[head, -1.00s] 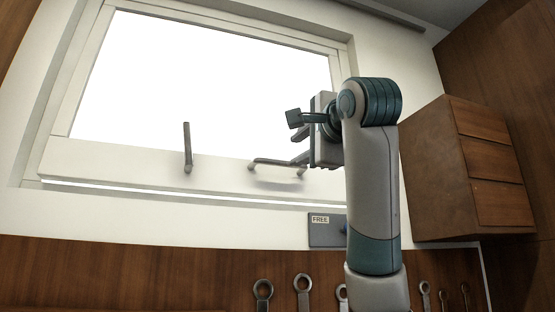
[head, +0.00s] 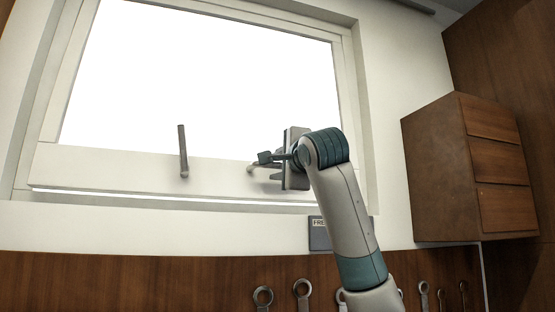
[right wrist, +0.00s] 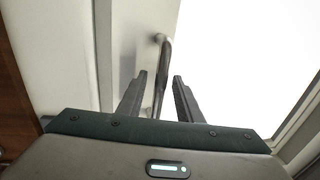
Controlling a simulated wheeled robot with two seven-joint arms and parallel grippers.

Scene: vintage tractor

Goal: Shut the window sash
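The white window sash (head: 105,172) fills the upper left of the head view. A thin bright gap runs along its bottom edge, so it stands slightly open. A grey bar handle (head: 252,168) sits low on the sash; my right gripper hides most of it. My right gripper (head: 270,170) is at this handle. In the right wrist view, the handle (right wrist: 164,62) runs between the two fingers of the gripper (right wrist: 159,77), with space visible beside it. The fingers are apart and do not look clamped. My left gripper is out of view.
A grey upright lever (head: 183,150) stands on the sash's bottom rail, left of the gripper. A small grey box with a partly hidden label (head: 318,234) is on the wall below. Wooden drawers (head: 470,170) hang at right; several wrenches (head: 302,289) line the lower panel.

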